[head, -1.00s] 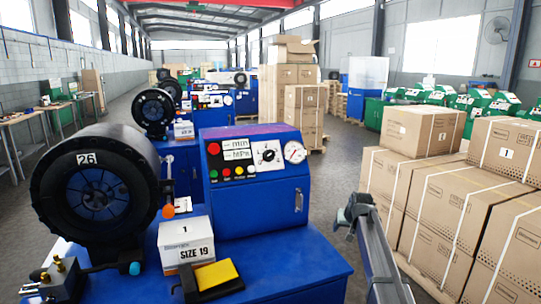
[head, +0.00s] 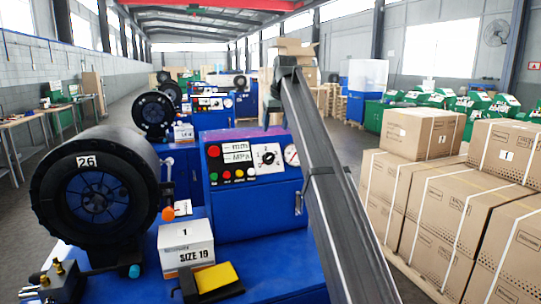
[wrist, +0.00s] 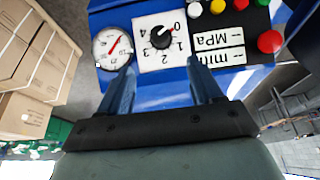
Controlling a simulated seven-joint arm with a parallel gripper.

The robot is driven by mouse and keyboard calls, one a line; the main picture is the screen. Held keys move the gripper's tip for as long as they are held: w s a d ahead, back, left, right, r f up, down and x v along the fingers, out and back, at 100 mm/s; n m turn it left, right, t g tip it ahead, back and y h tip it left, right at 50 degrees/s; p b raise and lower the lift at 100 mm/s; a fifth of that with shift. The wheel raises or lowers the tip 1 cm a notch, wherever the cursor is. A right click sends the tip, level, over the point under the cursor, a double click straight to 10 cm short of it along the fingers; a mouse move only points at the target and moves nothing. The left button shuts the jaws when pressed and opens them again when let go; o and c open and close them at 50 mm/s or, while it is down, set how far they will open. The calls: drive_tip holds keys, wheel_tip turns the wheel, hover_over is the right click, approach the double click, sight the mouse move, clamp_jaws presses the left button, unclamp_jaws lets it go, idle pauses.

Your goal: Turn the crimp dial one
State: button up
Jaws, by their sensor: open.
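The crimp dial is a black knob (head: 267,158) on a white numbered plate on the blue crimper's control panel. In the wrist view the knob (wrist: 161,38) shows upside down, with marks 0 to 4; its white line appears to point toward the red 0. My gripper (wrist: 161,75) is open and empty, its two blue-looking fingers spread below the dial plate in the picture, apart from the knob. In the head view my gripper (head: 270,120) hangs above the panel's top edge, over the dial area; its far finger is hidden.
A pressure gauge (head: 292,154) sits right beside the dial. Colored buttons (head: 226,177) and a red button (head: 213,151) are to its left. A SIZE 19 box (head: 187,247) and a yellow-topped item (head: 216,277) stand in front. Stacked cartons (head: 435,205) fill the right.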

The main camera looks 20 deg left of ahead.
sight(271, 154)
drive_tip(key=x, duration=1.3)
drive_tip(key=shift+w+a+f, duration=0.1)
drive_tip(key=shift+f, duration=0.2)
drive_tip(key=shift+c, duration=0.3)
drive_tip(key=c, duration=1)
